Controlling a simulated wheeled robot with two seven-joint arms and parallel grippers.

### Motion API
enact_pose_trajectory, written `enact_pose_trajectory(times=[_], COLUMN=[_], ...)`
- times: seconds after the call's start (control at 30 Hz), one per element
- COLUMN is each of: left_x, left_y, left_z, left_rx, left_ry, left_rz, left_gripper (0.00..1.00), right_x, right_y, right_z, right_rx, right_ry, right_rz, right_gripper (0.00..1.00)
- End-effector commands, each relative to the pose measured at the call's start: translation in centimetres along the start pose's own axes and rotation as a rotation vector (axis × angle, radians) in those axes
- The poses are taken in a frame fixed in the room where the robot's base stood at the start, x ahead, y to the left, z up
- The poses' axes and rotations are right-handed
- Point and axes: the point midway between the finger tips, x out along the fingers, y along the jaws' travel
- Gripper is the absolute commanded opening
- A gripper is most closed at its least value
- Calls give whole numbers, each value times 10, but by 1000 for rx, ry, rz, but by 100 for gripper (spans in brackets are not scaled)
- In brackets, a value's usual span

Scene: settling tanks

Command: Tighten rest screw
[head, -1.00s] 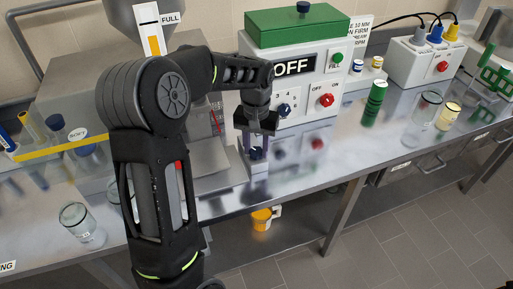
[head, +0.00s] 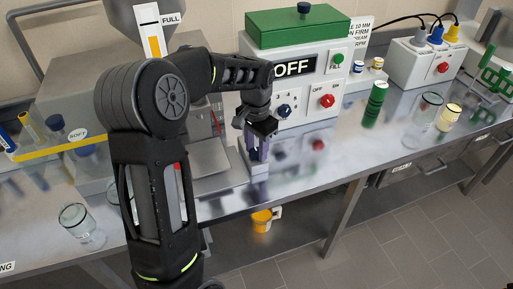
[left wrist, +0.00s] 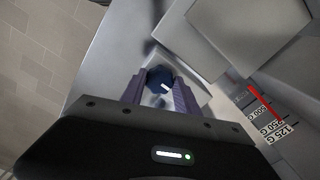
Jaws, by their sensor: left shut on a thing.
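The rest screw has a dark blue round knob (left wrist: 160,76) with a white mark, seen between my fingers in the left wrist view. It sits on a small pale metal block (head: 258,171) at the bench's front, beside the grey plate. My left gripper (head: 259,153) points down over this block, and its purple fingers (left wrist: 160,92) are shut on the knob, one on each side. In the head view the fingers and hand mostly hide the knob. My right gripper is not in view.
The white control box (head: 296,95) with an OFF display stands just behind. A grey sloped plate (head: 205,158) lies left of the block. A beaker (head: 80,225) stands at front left.

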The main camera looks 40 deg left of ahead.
Motion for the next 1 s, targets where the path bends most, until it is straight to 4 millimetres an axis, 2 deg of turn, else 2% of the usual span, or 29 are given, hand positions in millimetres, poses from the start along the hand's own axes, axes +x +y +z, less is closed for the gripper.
enact_pose_trajectory(times=[0.2,0.23,0.47,0.77,0.87,1.0], left_x=[-1,-1,0,-2,-8,-26], left_y=[0,0,0,0,0,0], left_z=[0,0,0,0,-1,-1], left_rx=[2,2,1,0,0,0], left_ry=[1,1,1,1,2,5], left_rz=[-1,-1,-1,-1,-2,-2], left_gripper=[0,40,58,59,59,59], right_x=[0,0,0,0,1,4], right_y=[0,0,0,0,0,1], right_z=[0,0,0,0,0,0], right_rx=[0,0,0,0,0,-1], right_ry=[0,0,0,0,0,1], right_rz=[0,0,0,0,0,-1], right_gripper=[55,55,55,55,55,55])
